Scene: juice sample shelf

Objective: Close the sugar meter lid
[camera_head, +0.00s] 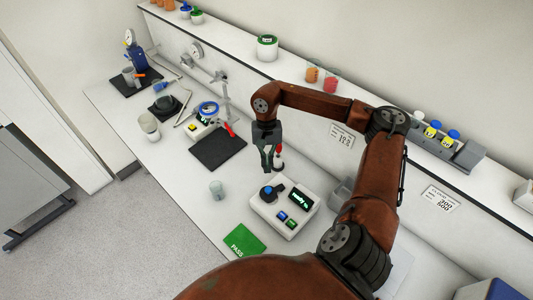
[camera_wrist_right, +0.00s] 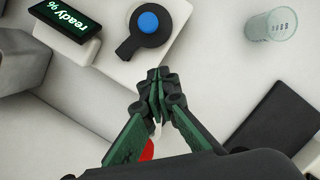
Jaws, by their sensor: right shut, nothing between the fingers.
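The sugar meter (camera_head: 270,218) is a white box on the bench with a lit green "ready" display (camera_head: 301,198). In the right wrist view, the meter (camera_wrist_right: 165,20) has a round black lid (camera_wrist_right: 133,43) with a blue centre (camera_wrist_right: 148,22) and a short black tab. The lid appears to lie flat on the meter's top; whether it is fully seated I cannot tell. My right gripper (camera_head: 268,165) is above the bench just behind the meter, shut and empty, pointing down. In the wrist view its fingertips (camera_wrist_right: 157,75) are close to the lid's tab but look apart from it. My left gripper is not in view.
A red and white item (camera_head: 279,158) stands close beside my right gripper. A clear cup (camera_head: 216,190) stands left of the meter, a green PASS card (camera_head: 238,241) in front, and a black mat (camera_head: 217,148) behind left. A grey bin (camera_head: 340,192) is to the right.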

